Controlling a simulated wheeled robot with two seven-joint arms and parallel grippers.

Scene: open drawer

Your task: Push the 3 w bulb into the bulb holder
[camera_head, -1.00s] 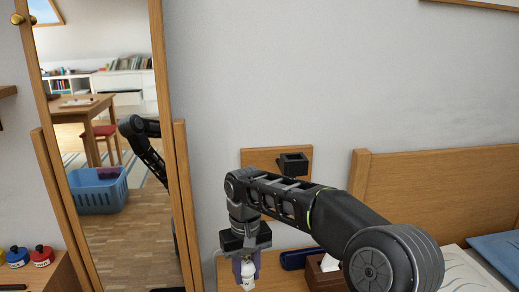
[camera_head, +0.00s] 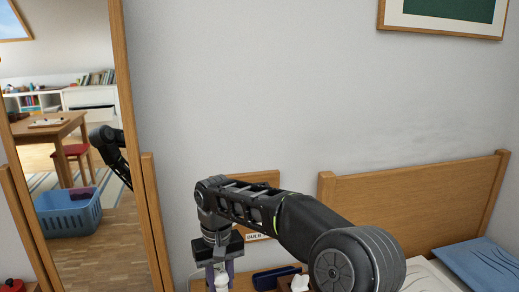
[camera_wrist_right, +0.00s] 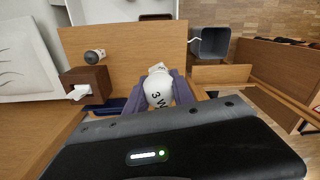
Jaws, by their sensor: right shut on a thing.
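My right gripper (camera_head: 221,272) is shut on the white bulb, low in the head view. The bulb (camera_head: 221,282) is partly cut off by the bottom edge there. In the right wrist view the bulb (camera_wrist_right: 157,89), marked "3 W", sits between the two purple fingers (camera_wrist_right: 158,93). The wooden wall board (camera_head: 255,178) shows behind my right arm, with a white label (camera_head: 258,237) reading "BULB" in part. My arm hides the dark holder on this board. My left gripper is not in view.
A dark blue case (camera_head: 275,277) and a tissue box lie right of the gripper; the tissue (camera_wrist_right: 80,92) shows in the wrist view. A wooden headboard (camera_head: 420,205) stands at right, a framed mirror (camera_head: 148,215) at left. A grey bin (camera_wrist_right: 211,42) shows in the wrist view.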

